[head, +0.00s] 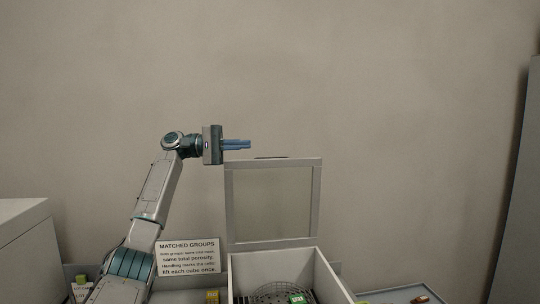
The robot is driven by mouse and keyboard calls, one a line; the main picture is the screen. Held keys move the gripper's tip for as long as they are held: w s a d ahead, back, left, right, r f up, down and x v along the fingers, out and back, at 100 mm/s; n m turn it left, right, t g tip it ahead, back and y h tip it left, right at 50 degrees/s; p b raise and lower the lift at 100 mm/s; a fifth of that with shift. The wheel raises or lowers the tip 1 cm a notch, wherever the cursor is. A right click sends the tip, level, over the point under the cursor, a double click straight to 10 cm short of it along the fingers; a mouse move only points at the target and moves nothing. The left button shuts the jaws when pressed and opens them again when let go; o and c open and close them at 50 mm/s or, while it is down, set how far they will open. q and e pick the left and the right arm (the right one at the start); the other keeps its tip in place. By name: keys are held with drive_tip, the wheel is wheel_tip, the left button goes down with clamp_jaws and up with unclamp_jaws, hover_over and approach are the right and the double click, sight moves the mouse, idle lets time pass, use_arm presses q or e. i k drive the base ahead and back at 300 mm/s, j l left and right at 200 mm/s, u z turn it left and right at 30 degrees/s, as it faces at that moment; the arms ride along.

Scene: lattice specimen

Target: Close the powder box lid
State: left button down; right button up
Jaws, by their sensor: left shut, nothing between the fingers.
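The powder box (322,276) stands at the bottom middle of the head view. Its framed lid (317,200) with a clear pane stands upright at the back of the box, so the box is open. Inside the box are a round wire grate (268,293) and a green-and-white cube (296,298). My left gripper (250,145) is shut and empty, its blue fingers pointing right. In the picture it is just above the lid's top left corner; I cannot tell whether it is in front of or behind the lid. My right gripper is out of view.
A sign (187,258) headed "MATCHED GROUPS" stands left of the box. A grey tray (397,296) with a small orange-topped item is at the right. A white block (24,235) is at far left.

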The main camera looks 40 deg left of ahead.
sight(258, 163)
drive_tip(key=i+j, duration=0.45)
drive_tip(key=j, duration=0.25)
drive_tip(key=i+j, duration=0.25)
drive_tip(key=j, duration=0.1)
